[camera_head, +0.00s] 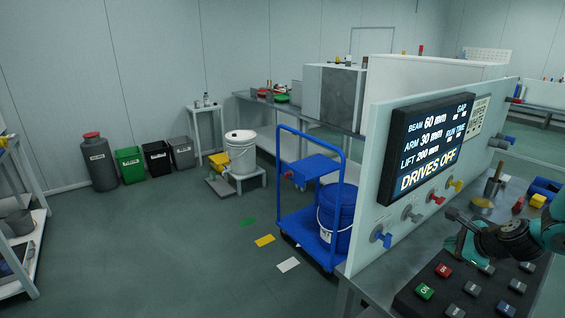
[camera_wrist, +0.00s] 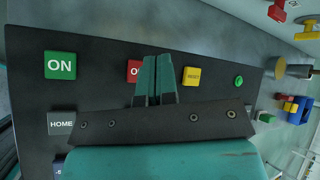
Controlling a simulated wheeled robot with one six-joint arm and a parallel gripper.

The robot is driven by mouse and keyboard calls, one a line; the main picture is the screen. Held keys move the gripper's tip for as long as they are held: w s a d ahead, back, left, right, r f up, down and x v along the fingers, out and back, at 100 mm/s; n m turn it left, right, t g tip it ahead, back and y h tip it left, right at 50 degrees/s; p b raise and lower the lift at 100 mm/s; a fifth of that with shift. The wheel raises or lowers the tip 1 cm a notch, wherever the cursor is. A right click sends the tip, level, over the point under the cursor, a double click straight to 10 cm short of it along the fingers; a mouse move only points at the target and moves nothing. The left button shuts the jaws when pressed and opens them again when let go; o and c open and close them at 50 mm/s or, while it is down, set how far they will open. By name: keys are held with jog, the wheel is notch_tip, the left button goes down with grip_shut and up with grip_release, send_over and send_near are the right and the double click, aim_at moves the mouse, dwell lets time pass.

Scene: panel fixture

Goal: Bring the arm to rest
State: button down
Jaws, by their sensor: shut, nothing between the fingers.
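My gripper (camera_wrist: 157,65) shows in the wrist view with its two teal fingers side by side, shut and empty. It is over the black button box (camera_wrist: 100,95), and its fingers cover part of the red button (camera_wrist: 133,71). A yellow button (camera_wrist: 191,76) is just right of the fingers. Whether the fingertips touch the box cannot be told. In the head view my gripper (camera_head: 460,246) is at the right, above the bench by the panel. The panel's screen (camera_head: 428,148) reads DRIVES OFF.
A green ON button (camera_wrist: 60,65) and a grey HOME button (camera_wrist: 62,123) are on the box. The upright panel (camera_head: 375,180) has several coloured levers (camera_head: 437,198) close to my arm. A blue trolley (camera_head: 310,190) stands left of the bench. Floor (camera_head: 150,250) further left is clear.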

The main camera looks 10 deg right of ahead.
jog(key=a+r+n+g+y, duration=0.1)
jog(key=a+r+n+y, duration=0.1)
jog(key=a+r+n, duration=0.55)
jog(key=a+r+n+g+y, duration=0.15)
jog(key=a+n, duration=0.25)
jog(key=a, duration=0.6)
jog(key=a+r+n+g+y, duration=0.1)
jog(key=a+r+n+g, duration=0.1)
jog(key=a+r+n, duration=0.55)
jog(key=s+a+r+n+g, duration=0.2)
jog(key=s+a+r+n, duration=0.1)
jog(key=s+a+n, duration=0.4)
jog(key=s+a+r+n+g, duration=0.2)
jog(key=s+a+n, duration=0.5)
jog(key=s, duration=0.6)
jog(key=shift+a+r+g+h, duration=0.4)
jog(key=shift+a+r, duration=0.3)
jog(key=shift+a, duration=0.35)
